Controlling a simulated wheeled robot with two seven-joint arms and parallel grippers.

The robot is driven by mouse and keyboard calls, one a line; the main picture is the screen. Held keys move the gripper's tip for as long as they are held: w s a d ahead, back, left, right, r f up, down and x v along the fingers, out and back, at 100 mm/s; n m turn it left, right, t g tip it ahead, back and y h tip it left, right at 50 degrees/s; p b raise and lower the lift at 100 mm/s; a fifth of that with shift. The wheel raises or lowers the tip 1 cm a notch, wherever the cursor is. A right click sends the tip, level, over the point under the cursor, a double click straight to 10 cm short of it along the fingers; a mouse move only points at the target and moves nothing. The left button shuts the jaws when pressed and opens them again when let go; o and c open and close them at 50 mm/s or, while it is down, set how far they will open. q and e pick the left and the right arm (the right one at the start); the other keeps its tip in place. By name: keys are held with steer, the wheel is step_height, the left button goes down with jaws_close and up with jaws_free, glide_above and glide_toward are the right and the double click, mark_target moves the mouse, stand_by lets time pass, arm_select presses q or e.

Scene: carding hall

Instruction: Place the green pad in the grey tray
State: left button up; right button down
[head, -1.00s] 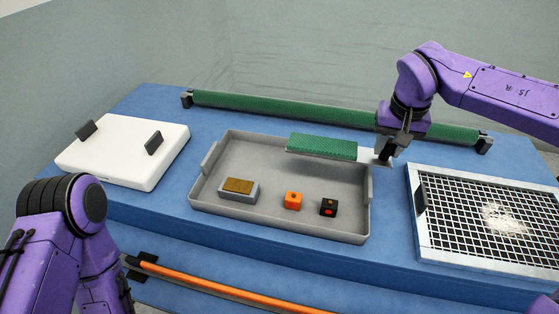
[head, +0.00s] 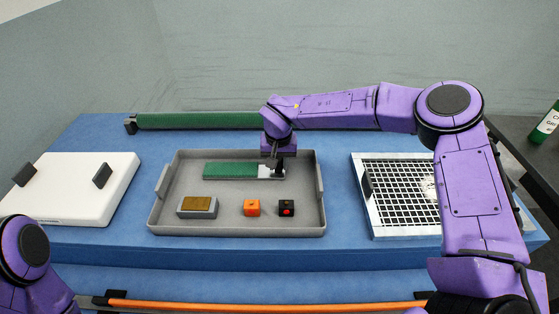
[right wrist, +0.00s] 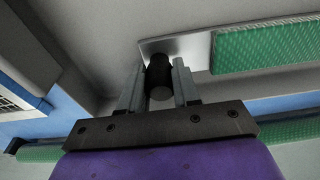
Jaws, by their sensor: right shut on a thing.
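The green pad (head: 230,170) is a flat textured strip with a pale metal plate (head: 265,171) at its right end. It lies level inside the outline of the grey tray (head: 240,233), near the tray's back wall. I cannot tell whether it touches the floor. My right gripper (head: 277,168) reaches down at the plate end. In the right wrist view its fingers are shut on a black knob (right wrist: 158,78) on the plate, with the green pad (right wrist: 268,46) to the right. My left gripper is out of view; only part of that arm shows at lower left.
The tray also holds a grey block with a brown top (head: 197,206), an orange cube (head: 252,208) and a black cube with a red dot (head: 286,208). A white box (head: 75,190) stands left, a mesh screen (head: 400,198) right. A green roller (head: 195,121) lies behind.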

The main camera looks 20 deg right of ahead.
steer(key=shift+w+f, duration=0.1)
steer(key=shift+w, duration=0.05)
steer(key=c, duration=0.8)
jaws_free()
step_height(320, 180, up, 12)
steer(key=s+b, duration=0.1)
steer(key=s, duration=0.1)
steer(key=shift+a, duration=0.3)
